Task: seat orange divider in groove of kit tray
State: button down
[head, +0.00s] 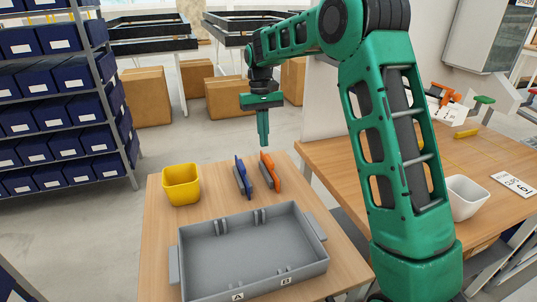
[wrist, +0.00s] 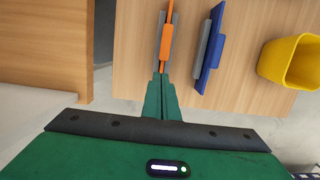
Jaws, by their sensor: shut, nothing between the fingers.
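The orange divider (head: 268,170) stands upright in a grey holder near the back of the wooden table; it also shows in the wrist view (wrist: 167,42). A blue divider (head: 242,176) stands in its own holder just to its left, and in the wrist view (wrist: 212,50) it is to the right. The grey kit tray (head: 205,262) lies at the front, with small slotted ribs on its walls and labels A and B on its front edge. My gripper (head: 263,143) is shut and empty, pointing down above the orange divider's far end. Its fingertips (wrist: 161,78) appear close to that divider; contact cannot be told.
A yellow bin (head: 181,185) stands at the table's back left. A second wooden table (head: 350,160) on the right holds a white bin (head: 466,198). A shelf of blue bins (head: 62,100) stands at left. Bare tabletop lies between the dividers and tray.

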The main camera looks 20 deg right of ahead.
aim_at(272, 162)
jog(key=s, duration=0.8)
jog(key=shift+f, duration=0.1)
jog(key=shift+w+f, duration=0.15)
jog(key=shift+f, duration=0.6)
